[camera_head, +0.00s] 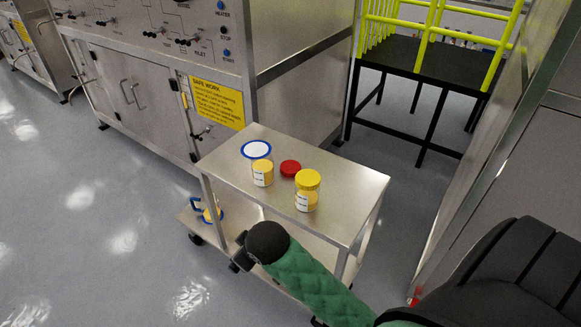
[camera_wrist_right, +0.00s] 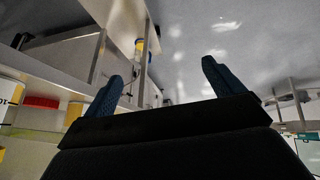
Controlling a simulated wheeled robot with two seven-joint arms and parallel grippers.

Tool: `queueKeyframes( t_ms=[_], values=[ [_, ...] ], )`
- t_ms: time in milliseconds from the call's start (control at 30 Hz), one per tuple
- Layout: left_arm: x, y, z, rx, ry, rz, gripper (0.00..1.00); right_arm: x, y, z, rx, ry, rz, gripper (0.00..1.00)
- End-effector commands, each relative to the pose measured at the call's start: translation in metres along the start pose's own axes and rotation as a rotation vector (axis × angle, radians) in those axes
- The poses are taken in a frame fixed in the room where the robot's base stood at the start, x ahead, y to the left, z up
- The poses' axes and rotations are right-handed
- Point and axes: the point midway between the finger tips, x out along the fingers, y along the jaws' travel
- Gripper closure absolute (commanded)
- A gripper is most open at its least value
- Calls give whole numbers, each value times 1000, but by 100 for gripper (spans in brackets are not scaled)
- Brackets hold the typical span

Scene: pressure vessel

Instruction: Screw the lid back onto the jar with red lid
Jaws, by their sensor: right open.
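A red lid (camera_head: 290,168) lies on the cart's steel top (camera_head: 342,196). I see no jar wearing a red lid. In the right wrist view the red lid (camera_wrist_right: 42,102) shows at the left, between parts of jars. My right gripper (camera_wrist_right: 160,86) is open and empty, with the lid and jars off to its side. In the head view the right arm's dark end is in front of the cart. My left gripper is out of view.
A steel control cabinet (camera_head: 150,95) stands behind to the left, and a black platform (camera_head: 420,65) with yellow rails to the right. The front right of the cart top is clear.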

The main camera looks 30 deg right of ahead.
Motion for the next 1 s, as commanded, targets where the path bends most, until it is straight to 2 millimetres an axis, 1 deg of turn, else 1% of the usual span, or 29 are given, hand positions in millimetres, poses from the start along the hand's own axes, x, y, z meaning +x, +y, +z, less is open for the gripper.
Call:
queueKeyframes(
  t_ms=[33,200,367,500,667,800,867,900,967,1000],
  values=[
    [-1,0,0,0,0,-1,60,-3,12,-19,-28,24,23,7],
    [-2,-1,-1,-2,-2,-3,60,-12,43,-70,-114,80,81,7],
    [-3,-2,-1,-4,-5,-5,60,-19,74,-114,-195,111,133,7],
    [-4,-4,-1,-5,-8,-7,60,-26,102,-148,-260,121,175,7],
    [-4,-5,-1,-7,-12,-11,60,-32,138,-181,-325,106,217,7],
    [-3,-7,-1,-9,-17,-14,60,-37,176,-203,-368,69,246,7],
    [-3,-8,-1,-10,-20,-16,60,-38,195,-210,-380,44,255,7],
    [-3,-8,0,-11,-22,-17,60,-40,208,-214,-386,24,260,7],
    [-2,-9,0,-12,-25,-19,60,-40,229,-217,-389,-11,262,7],
    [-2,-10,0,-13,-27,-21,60,-40,245,-217,-387,-40,262,7]
  ],
)
